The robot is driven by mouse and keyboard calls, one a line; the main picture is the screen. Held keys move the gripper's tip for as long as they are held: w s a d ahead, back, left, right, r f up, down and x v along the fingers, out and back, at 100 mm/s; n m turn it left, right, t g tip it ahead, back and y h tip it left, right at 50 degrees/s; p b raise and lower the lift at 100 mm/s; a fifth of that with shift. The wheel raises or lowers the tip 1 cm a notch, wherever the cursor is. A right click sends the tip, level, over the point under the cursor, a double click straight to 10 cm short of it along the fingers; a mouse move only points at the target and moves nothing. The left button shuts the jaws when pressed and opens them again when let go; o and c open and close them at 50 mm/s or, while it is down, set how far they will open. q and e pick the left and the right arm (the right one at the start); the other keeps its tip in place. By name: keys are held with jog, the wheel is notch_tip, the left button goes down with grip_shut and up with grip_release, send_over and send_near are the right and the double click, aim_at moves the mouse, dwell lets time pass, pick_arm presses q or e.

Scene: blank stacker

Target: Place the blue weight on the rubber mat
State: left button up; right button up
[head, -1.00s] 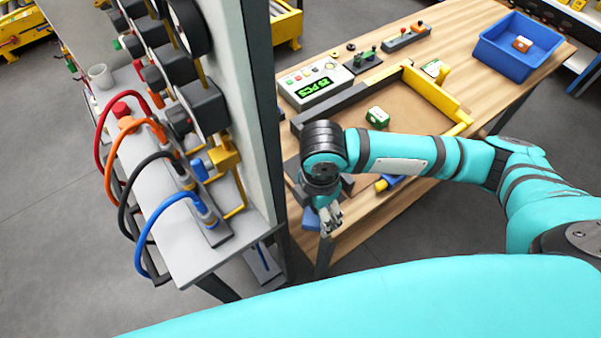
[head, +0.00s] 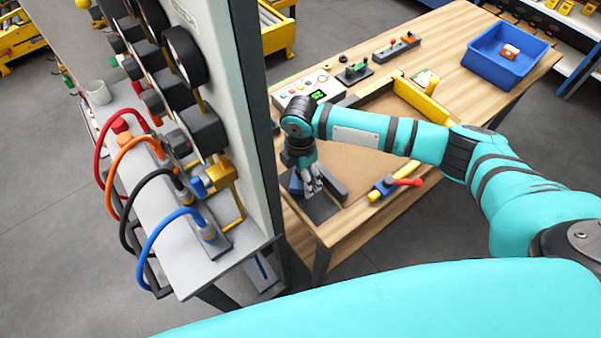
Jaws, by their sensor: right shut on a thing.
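My right gripper (head: 313,184) is shut on the blue weight and hangs over the near left corner of the wooden workbench. The blue weight (head: 295,184) shows partly at the left side of the fingers; the rest of it is hidden by the gripper. The dark rubber mat (head: 322,208) lies flat on the bench below the gripper. The weight appears above or close to the mat; whether it touches cannot be told. My left gripper is not in view.
A yellow rail with a blue and red clamp (head: 390,186) lies further right. A blue bin (head: 497,66) stands at the back right. A tall grey panel (head: 240,90) with gauges and hoses rises close on the left.

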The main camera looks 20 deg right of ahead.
jog(key=shift+w+f, duration=0.15)
jog(key=shift+f, duration=0.2)
jog(key=o, duration=1.6)
jog(key=shift+f, duration=0.15)
jog(key=shift+o, duration=0.2)
notch_tip(320, 180, up, 12)
jog(key=shift+r+b, duration=0.1)
jog(key=shift+b, duration=0.6)
